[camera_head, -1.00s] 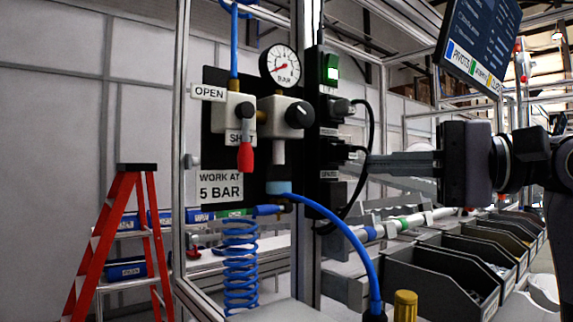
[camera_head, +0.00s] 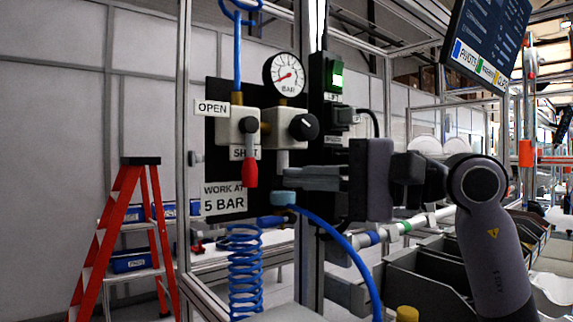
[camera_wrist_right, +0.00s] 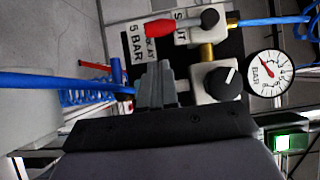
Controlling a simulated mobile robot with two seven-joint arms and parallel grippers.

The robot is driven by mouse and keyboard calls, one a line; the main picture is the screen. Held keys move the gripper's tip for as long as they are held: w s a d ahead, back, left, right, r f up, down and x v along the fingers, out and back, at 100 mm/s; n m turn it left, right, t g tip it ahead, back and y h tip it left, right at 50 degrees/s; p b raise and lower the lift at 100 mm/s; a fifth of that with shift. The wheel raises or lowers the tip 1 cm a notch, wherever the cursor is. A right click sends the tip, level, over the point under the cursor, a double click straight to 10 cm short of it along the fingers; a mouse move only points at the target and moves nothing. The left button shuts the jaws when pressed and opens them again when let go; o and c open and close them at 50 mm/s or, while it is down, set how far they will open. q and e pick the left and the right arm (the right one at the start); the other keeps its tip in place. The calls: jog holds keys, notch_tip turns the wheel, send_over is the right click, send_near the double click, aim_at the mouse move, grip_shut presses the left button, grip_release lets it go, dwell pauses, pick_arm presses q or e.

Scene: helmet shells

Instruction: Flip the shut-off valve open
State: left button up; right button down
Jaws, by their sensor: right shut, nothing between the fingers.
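The shut-off valve (camera_head: 236,126) is a pale block with a black pivot on the black panel. Its red lever (camera_head: 249,172) hangs straight down by the SHUT label; the OPEN label (camera_head: 212,108) is to its upper left. The lever also shows in the right wrist view (camera_wrist_right: 160,27), lying sideways there. My right gripper (camera_head: 286,179) is shut and empty. Its fingertips are just right of the lever in the head view, with a visible gap. The wrist view shows its closed fingers (camera_wrist_right: 158,72) below the lever. My left gripper is not in view.
A regulator with a black knob (camera_head: 303,127) and a pressure gauge (camera_head: 284,75) sit right of the valve. A blue hose (camera_head: 345,246) and blue coil (camera_head: 245,275) hang below. A red stepladder (camera_head: 110,235) stands left; dark bins (camera_head: 420,280) are at lower right.

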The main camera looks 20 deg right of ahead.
aim_at(250, 157)
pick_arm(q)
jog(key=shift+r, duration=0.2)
pick_arm(e)
jog(key=shift+s+a, duration=0.15)
jog(key=shift+a, duration=0.6)
jog(key=shift+s+a, duration=0.1)
jog(key=shift+a, duration=0.6)
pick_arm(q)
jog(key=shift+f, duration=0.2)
pick_arm(e)
jog(key=shift+f, duration=0.1)
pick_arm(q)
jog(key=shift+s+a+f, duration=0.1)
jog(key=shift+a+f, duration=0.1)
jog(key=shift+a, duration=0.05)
pick_arm(e)
jog(key=shift+s+a+m, duration=0.1)
jog(key=shift+a+m, duration=0.05)
jog(key=shift+m, duration=0.15)
pick_arm(q)
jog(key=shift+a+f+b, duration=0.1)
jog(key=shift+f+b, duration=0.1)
jog(key=shift+b, duration=0.3)
pick_arm(e)
jog(key=shift+f, duration=0.1)
